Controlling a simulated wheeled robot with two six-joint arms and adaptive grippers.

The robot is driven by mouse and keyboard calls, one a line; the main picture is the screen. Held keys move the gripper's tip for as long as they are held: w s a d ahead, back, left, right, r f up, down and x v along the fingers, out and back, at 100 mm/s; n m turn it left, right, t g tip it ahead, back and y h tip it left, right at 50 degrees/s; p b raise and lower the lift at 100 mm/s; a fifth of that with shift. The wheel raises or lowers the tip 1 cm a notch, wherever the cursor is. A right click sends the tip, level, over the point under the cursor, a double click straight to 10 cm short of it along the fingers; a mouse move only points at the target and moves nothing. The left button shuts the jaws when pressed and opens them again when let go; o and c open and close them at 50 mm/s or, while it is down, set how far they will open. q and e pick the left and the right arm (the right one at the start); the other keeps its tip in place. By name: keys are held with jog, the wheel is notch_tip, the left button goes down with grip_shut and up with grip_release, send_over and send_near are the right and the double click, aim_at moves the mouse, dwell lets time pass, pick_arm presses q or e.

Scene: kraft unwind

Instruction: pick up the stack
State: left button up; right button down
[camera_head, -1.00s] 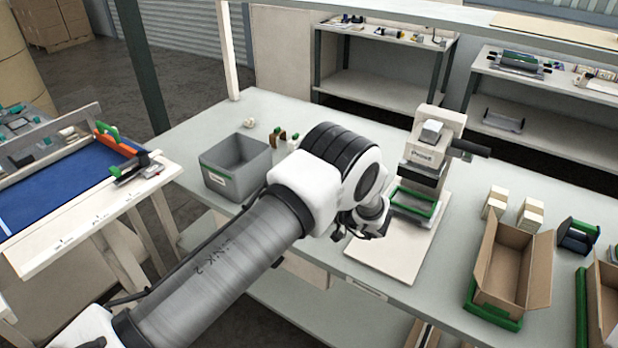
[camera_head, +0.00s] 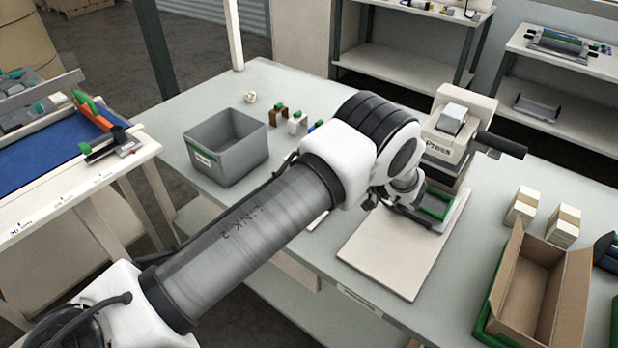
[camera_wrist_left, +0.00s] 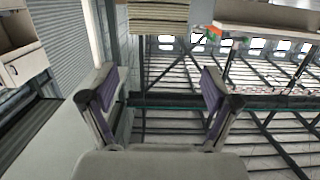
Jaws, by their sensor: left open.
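Two small cream stacks with brown bands stand on the grey table's right part in the head view, a left one (camera_head: 521,207) and a right one (camera_head: 563,226), just behind an open cardboard box. My left arm reaches in from the left, its wrist in front of the press. The left fingers are not clear in the head view. In the left wrist view my left gripper (camera_wrist_left: 160,90) is open, with nothing between its purple-padded fingers. A layered tan block (camera_wrist_left: 158,17) shows beyond the fingers at the top; I cannot tell what it is. My right gripper is not in view.
A grey bin (camera_head: 226,150) stands at the left. The table is clear between board and box.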

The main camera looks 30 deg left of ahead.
pick_arm(q)
notch_tip(320, 180, down, 3)
jog(key=shift+r+b, duration=0.1)
jog(key=shift+b, duration=0.75)
jog(key=shift+w+a, duration=0.2)
jog(key=shift+a, duration=0.05)
jog(key=a+p, duration=0.1)
jog(key=a, duration=0.1)
jog(key=a+p, duration=0.1)
jog(key=a, duration=0.1)
jog(key=a+f+p, duration=0.1)
jog(key=a+p, duration=0.1)
jog(key=a, duration=0.1)
jog(key=shift+w+a, duration=0.1)
jog(key=shift+w, duration=0.2)
jog(key=shift+a+f, duration=0.1)
jog(key=c, duration=1.3)
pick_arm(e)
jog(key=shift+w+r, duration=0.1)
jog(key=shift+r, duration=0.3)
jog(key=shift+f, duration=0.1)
